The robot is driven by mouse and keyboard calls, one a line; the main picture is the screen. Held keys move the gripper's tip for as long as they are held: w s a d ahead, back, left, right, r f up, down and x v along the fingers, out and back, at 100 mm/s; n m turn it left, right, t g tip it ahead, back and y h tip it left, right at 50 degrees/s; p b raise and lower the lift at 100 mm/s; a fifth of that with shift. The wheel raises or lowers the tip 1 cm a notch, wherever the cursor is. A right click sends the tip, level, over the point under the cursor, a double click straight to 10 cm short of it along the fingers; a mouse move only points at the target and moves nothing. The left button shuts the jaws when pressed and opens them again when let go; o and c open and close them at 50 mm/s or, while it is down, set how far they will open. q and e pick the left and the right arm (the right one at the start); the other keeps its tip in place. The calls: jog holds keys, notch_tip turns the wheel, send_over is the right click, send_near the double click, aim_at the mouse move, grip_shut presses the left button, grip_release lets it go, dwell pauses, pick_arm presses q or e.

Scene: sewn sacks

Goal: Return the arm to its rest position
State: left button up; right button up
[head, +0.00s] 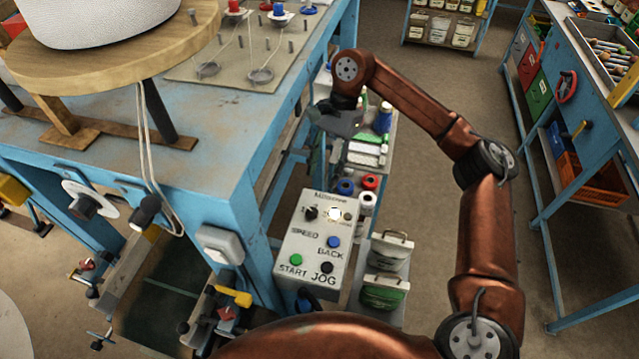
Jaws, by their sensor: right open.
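My right arm (486,240) is copper-coloured. It rises from the bottom edge on the right, bends at a dark elbow joint and reaches back to the left. My right gripper (335,122) is dark and hangs at the arm's far end, beside the blue table's right edge and above a narrow shelf of supplies. It is open, and I see nothing held in it. Its fingertips are small and partly lost against the dark things behind. My left gripper is not in view.
A blue workbench (215,165) with a round wooden stand (125,75) fills the left. A control box (313,243) with buttons stands near the arm. Small sacks (385,270) sit right of the box. Another blue bench (575,195) stands far right. Floor between is clear.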

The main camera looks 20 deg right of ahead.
jog(key=shift+d+r, duration=0.15)
jog(key=shift+r, duration=0.15)
